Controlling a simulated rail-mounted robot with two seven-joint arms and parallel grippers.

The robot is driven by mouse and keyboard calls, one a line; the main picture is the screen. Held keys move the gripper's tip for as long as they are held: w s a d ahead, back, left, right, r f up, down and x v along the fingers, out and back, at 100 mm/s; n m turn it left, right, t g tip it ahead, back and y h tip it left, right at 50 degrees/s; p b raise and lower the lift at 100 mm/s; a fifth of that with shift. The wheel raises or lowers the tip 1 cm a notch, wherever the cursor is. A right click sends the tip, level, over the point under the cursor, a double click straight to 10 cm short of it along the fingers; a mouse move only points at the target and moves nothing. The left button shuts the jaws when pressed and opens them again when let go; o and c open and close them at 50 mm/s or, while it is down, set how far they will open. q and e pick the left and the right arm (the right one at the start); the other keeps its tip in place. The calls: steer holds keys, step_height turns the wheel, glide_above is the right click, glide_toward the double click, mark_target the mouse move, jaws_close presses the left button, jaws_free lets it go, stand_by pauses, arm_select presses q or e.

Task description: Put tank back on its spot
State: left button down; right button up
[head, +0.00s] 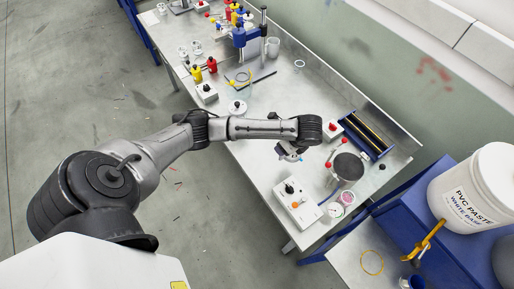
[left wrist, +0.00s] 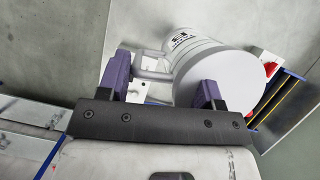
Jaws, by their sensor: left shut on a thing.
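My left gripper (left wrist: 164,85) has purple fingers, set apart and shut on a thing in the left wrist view. A pale grey cylinder with a loop handle and a dark label, seemingly the tank (left wrist: 235,83), is at the fingers. The right finger covers part of its round end face, and the exact contact is hidden. In the head view the left gripper (head: 289,152) hangs below my forearm over the bench, small and partly hidden. A yellow ring outline (head: 372,262) lies on the grey side table. My right gripper is not in view.
A large PVC paste bucket (head: 478,195) stands at the right. The bench middle is fairly clear.

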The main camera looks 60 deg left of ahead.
arm_select(q)
steer(key=s+a+f+p, duration=0.1)
steer(key=s+a+f, duration=0.2)
steer(key=a+f, duration=0.3)
steer(key=s+a+f+m+p, duration=0.1)
steer(key=s+a+f, duration=0.3)
steer(key=a, duration=0.5)
steer(key=shift+s+a+f+m+t+p, duration=0.3)
steer(key=shift+f+t+p, duration=0.1)
steer(key=shift+f, duration=0.7)
steer(key=shift+c, duration=1.4)
jaws_free()
steer(key=shift+f, duration=0.15)
